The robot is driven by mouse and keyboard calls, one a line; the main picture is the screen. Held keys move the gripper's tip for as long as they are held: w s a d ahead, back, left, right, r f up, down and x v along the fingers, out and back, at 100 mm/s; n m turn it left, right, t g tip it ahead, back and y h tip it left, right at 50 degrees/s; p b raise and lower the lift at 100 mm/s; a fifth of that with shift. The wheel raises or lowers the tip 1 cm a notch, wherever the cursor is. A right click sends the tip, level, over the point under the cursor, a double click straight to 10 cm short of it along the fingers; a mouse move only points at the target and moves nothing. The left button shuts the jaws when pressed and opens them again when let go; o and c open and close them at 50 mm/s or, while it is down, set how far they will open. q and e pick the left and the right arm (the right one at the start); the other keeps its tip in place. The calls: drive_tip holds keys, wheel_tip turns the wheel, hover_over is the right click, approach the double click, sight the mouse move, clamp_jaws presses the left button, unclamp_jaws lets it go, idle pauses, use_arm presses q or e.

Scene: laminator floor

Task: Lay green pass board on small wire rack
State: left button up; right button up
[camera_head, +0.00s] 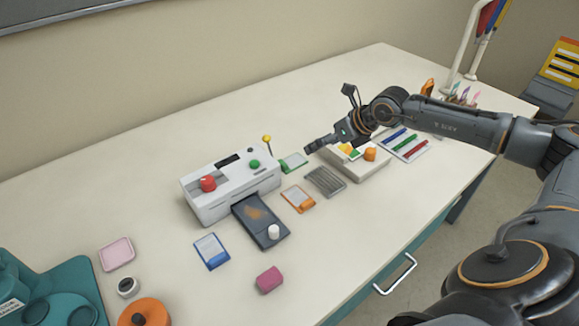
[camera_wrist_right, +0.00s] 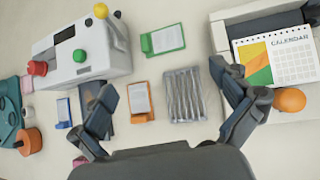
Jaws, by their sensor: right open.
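The green pass board (camera_head: 293,161) lies on the table by the right end of the white laminator, a pale sheet on its face. It also shows at the top middle of the right wrist view (camera_wrist_right: 163,39). The small wire rack (camera_head: 325,181) lies flat and bare on the table, nearer the front edge than the board; it also shows in the right wrist view (camera_wrist_right: 184,95). My right gripper (camera_head: 316,146) is open and empty above the table, near the board and rack, with its fingers spread wide in the wrist view (camera_wrist_right: 163,82). My left gripper is not in view.
The laminator (camera_head: 215,192) has a dark tray (camera_head: 262,222) in front. An orange board (camera_head: 298,198) lies left of the rack and a blue board (camera_head: 211,251) farther left. A calendar box (camera_head: 362,172) stands right of the rack.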

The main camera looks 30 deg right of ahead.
drive_tip(key=p, duration=0.2)
approach(292, 163)
drive_tip(key=shift+w+a+f, duration=0.1)
drive_tip(key=shift+w+f, duration=0.1)
drive_tip(key=shift+w, duration=0.2)
drive_tip(key=shift+w+a+f, duration=0.1)
drive_tip(key=shift+w+f, duration=0.05)
drive_tip(key=shift+w, duration=0.25)
drive_tip(key=shift+p+x, duration=0.5)
drive_tip(key=shift+x, duration=2.2)
drive_tip(key=shift+s+d+f, duration=0.1)
drive_tip(key=shift+c, duration=0.4)
drive_tip(key=shift+s, duration=0.15)
drive_tip(key=c, duration=1.6)
clamp_jaws()
